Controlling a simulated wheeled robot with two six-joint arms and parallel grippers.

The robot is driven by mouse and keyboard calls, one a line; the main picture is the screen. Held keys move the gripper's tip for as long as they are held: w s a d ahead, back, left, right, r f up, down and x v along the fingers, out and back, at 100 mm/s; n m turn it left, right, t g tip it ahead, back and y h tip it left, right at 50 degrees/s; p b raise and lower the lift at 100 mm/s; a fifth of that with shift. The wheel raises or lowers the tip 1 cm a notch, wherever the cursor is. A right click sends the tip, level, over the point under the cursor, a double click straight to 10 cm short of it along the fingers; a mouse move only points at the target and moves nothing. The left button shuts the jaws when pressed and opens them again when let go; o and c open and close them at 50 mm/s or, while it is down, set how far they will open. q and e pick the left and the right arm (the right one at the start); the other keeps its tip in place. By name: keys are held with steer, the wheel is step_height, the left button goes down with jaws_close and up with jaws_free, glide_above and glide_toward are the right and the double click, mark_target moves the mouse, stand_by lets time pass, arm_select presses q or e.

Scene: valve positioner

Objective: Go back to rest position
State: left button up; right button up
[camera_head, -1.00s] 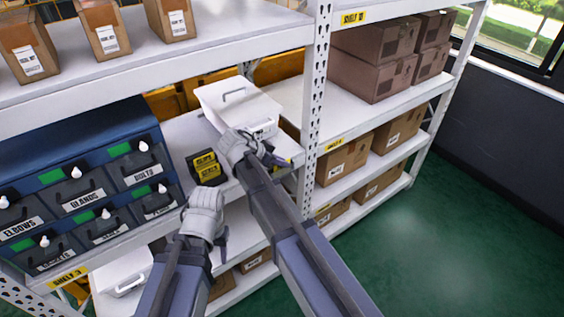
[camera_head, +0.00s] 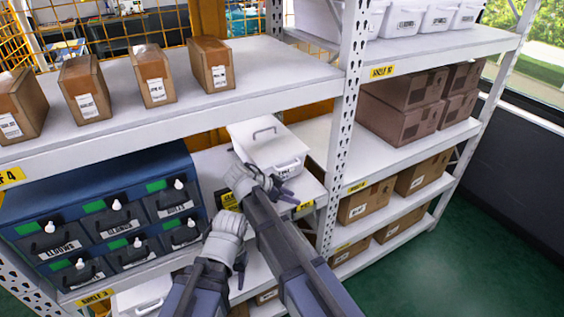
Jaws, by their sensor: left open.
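My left gripper (camera_head: 236,258) is in front of the shelf unit, low and near the blue drawer cabinet (camera_head: 110,185). It is open, with nothing seen in it. My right gripper (camera_head: 276,186) is a little higher and to the right, in front of the white lidded bin (camera_head: 268,148). Its dark fingers are small and partly hidden by its wrist, so I cannot tell how far apart they are. I see no object held in it. A black and yellow box (camera_head: 229,200) is partly hidden behind my grippers.
White shelving (camera_head: 130,112) fills the left and middle. Several brown cartons stand on the upper shelf, and more boxes (camera_head: 405,110) are to the right. A perforated upright (camera_head: 344,120) stands right of my arms. Green floor (camera_head: 455,260) is clear at lower right.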

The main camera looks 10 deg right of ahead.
steer(key=s+d+f+n+g+y, duration=0.1)
steer(key=s+d+f+n+y, duration=0.2)
steer(key=s+n, duration=0.45)
steer(key=s+f+n+g+y, duration=0.1)
steer(key=s+f+n+y, duration=0.4)
steer(key=s, duration=0.3)
steer(key=s+a+r+n+g, duration=0.1)
steer(key=s+a+n, duration=0.4)
steer(key=a, duration=0.5)
steer(key=shift+s+a+r+h, duration=0.15)
steer(key=shift+s+a+h, duration=0.2)
steer(key=shift+s, duration=0.35)
